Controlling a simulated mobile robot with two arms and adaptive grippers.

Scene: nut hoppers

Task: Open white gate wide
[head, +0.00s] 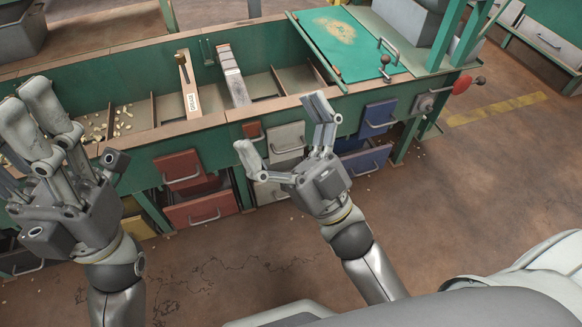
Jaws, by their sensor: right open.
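The white gate (287,138) is a small cream panel with a bar handle on the front of the green hopper bench. It looks closed, though part of its lower area is hidden behind my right gripper. My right gripper (281,126) is open and empty. Its two spread fingers appear in front of the white gate, one on each side of it in the picture. I cannot tell how near they are to the handle. My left gripper (25,97) is at the far left, over the left end of the bench, with no object visible in it.
A red gate (180,167) and blue gates (378,116) flank the white one. A red drawer (203,208) sits lower down. The brown floor (470,190) to the right is clear.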

